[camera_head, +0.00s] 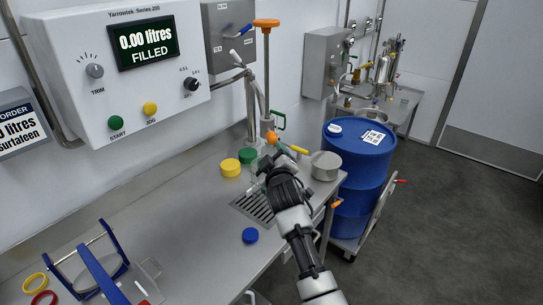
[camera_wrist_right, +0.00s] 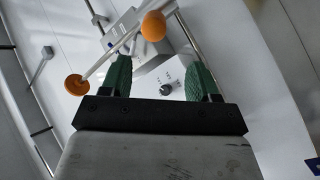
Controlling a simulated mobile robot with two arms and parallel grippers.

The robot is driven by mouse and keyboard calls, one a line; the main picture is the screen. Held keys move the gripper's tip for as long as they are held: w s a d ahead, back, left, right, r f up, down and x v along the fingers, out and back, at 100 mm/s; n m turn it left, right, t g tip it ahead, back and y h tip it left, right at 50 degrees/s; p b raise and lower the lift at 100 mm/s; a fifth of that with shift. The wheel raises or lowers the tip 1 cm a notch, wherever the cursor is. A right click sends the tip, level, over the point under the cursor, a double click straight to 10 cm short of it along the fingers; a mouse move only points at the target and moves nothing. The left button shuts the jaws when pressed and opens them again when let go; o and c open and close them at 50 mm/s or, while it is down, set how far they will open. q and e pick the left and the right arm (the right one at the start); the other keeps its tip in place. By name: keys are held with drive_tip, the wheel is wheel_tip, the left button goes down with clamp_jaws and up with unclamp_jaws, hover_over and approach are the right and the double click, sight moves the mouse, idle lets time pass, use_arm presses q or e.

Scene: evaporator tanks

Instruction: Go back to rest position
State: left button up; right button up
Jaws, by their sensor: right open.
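My right gripper (camera_head: 272,162) reaches over the steel bench (camera_head: 185,215), close to the drain grate and beside the tap pipe. In the right wrist view its two green fingers (camera_wrist_right: 157,78) stand apart with nothing held between them. An orange ball and an orange disc on thin rods show behind the fingers there, along with a pale control box (camera_wrist_right: 165,75). My right arm comes up from the bottom of the head view. My left gripper is not in the head view.
A grey pot (camera_head: 326,166) stands right of my gripper. A blue drum (camera_head: 357,165) stands on a trolley beyond. The floor (camera_head: 450,220) at right is clear.

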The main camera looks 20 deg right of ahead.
drive_tip(key=s+d+f+m+g, duration=0.25)
drive_tip(key=s+f+g, duration=0.35)
drive_tip(key=s+f, duration=0.85)
drive_tip(key=s+a+f+m+g+y, duration=0.15)
drive_tip(key=s+g, duration=0.25)
drive_tip(key=s, duration=1.1)
drive_tip(key=s+a+f+m+g+y, duration=0.15)
drive_tip(key=s+g, duration=0.25)
drive_tip(key=s, duration=1)
wheel_tip(320, 180, down, 24)
drive_tip(key=g, duration=0.2)
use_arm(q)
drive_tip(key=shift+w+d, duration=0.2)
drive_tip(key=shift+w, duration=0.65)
use_arm(e)
drive_tip(key=s+d+f, duration=0.2)
drive_tip(key=s+f, duration=1.5)
drive_tip(key=shift+s+d+f+n+g, duration=0.2)
drive_tip(key=shift+f+n+g, duration=0.1)
drive_tip(key=shift+n+g, duration=0.1)
